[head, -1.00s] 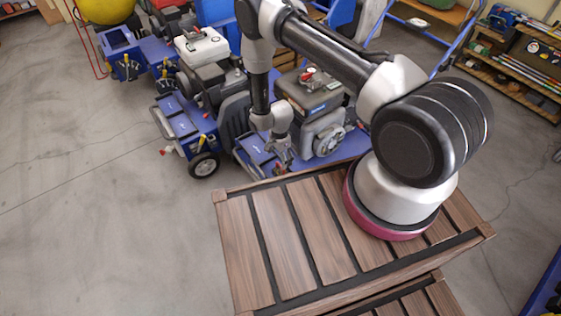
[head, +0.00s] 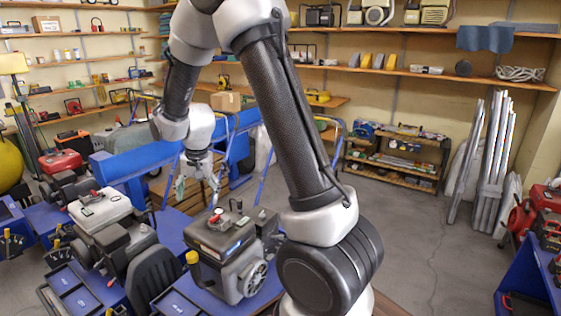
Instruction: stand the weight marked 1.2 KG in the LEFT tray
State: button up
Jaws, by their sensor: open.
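My gripper (head: 198,190) hangs from the arm left of centre in the head view. It points down with its fingers apart and nothing visible between them. It appears above and behind the grey-black engine (head: 228,250) in the picture. Blue trays with dividers show on the machines at the bottom left, one at the left (head: 75,290) and one further right (head: 180,303), partly cut off by the frame edge. Their labels are too small to read. I cannot make out a weight marked 1.2 KG.
A white-topped engine (head: 100,208) stands at the left. A blue beam (head: 150,160) and blue rails (head: 240,150) stand behind the gripper. Shelves (head: 410,68) line the back wall. Metal posts (head: 490,165) lean at the right. The grey floor (head: 425,240) right of my arm is open.

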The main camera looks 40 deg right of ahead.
jog(key=s+d+r+n, duration=0.2)
jog(key=s+d+r, duration=0.1)
jog(key=s+r, duration=0.55)
jog(key=s+d+r+n, duration=0.1)
jog(key=s+r, duration=0.2)
jog(key=s, duration=0.4)
jog(key=s+d+r+n+t, duration=0.1)
jog(key=s+d+r+n, duration=0.1)
jog(key=s+r, duration=0.2)
jog(key=s+d+r+n+t, duration=0.1)
jog(key=s+d+r+n, duration=0.1)
jog(key=s, duration=0.8)
jog(key=shift+r, duration=0.8)
jog(key=shift+w, duration=0.1)
